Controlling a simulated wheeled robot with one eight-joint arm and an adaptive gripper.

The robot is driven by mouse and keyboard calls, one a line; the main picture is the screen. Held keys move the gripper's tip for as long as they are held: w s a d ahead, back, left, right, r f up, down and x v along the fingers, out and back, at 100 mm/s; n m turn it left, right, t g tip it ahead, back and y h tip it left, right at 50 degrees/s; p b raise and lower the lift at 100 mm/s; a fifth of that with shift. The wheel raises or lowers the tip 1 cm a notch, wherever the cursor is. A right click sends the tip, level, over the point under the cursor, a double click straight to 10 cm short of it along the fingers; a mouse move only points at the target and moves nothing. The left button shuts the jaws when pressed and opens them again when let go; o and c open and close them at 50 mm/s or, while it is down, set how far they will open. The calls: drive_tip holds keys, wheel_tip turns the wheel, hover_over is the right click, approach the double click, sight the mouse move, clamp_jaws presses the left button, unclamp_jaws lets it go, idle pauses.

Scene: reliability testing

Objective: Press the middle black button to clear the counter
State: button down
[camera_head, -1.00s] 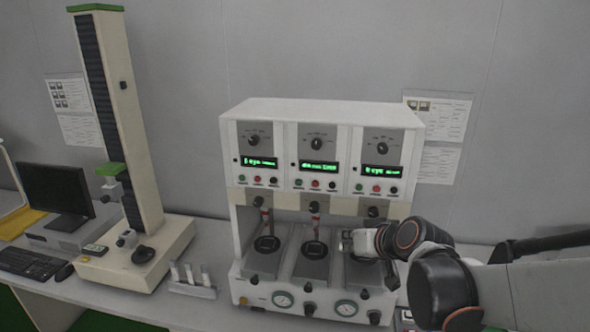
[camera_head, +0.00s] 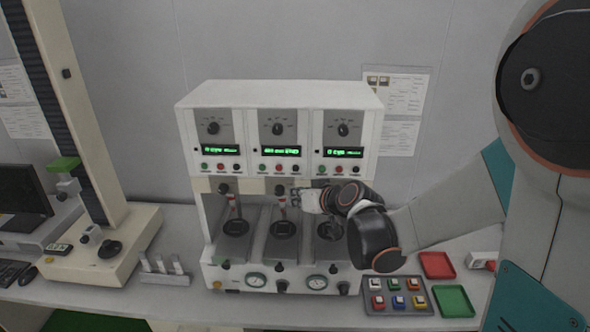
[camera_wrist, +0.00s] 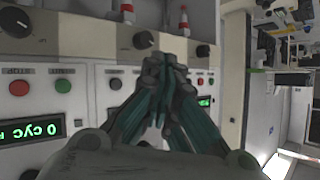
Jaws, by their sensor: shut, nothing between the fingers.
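The middle panel of the white testing machine has a lit green display (camera_head: 280,152) and, below it, a row of green, red and black buttons. The middle black button (camera_head: 297,168) is at the right end of that row. In the wrist view, which is upside down, the black button (camera_wrist: 115,84) shows just left of my fingers. My gripper (camera_head: 296,197) is shut and empty, below the button row in the head view. In the wrist view, my gripper's fingertips (camera_wrist: 165,62) are together and cover part of the middle panel. I cannot tell their exact distance from the panel.
The right panel's red button (camera_wrist: 19,88) and green button (camera_wrist: 62,86) are close by. Black knobs (camera_head: 280,189) stick out below the panels. A button box (camera_head: 397,309), a red tray (camera_head: 437,265) and a green tray (camera_head: 453,301) lie on the table at right.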

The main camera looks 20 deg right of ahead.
sight(296, 168)
drive_tip(key=shift+w+d, duration=0.45)
drive_tip(key=shift+w, duration=0.9)
drive_tip(key=shift+w+d, duration=0.4)
drive_tip(key=shift+w, duration=0.9)
drive_tip(key=shift+w+d, duration=0.45)
drive_tip(key=shift+w, duration=0.9)
drive_tip(key=shift+w, duration=0.1)
drive_tip(key=shift+w+d+b, duration=0.15)
drive_tip(key=shift+w+b, duration=0.15)
drive_tip(key=shift+w+d, duration=0.1)
drive_tip(key=shift+w, duration=0.25)
drive_tip(key=shift+s+a, duration=0.25)
drive_tip(key=shift+s, duration=0.5)
